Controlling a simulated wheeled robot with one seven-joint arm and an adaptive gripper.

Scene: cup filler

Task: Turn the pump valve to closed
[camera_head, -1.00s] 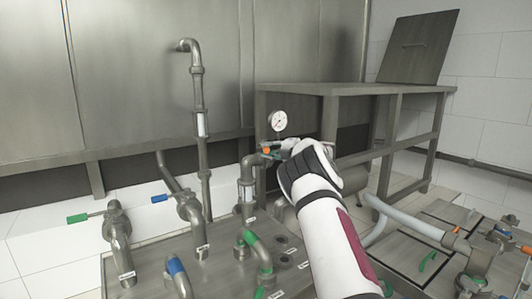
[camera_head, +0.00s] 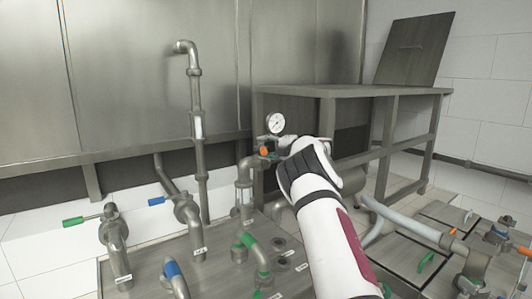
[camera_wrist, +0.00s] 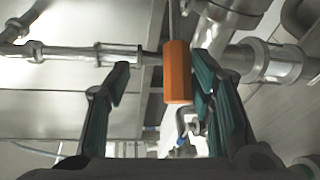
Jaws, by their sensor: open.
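The pump valve's orange handle (camera_head: 264,152) is on the pipework just below the round pressure gauge (camera_head: 275,123). In the wrist view the orange handle (camera_wrist: 177,72) stands between my open fingers, much closer to the right finger, with a clear gap on its left. I cannot tell whether the right finger touches it. My gripper (camera_wrist: 162,82) is open around the handle. In the head view my gripper (camera_head: 284,145) is partly hidden by my white wrist, and the valve body behind is mostly covered.
A metal bench (camera_head: 350,91) is behind my gripper.

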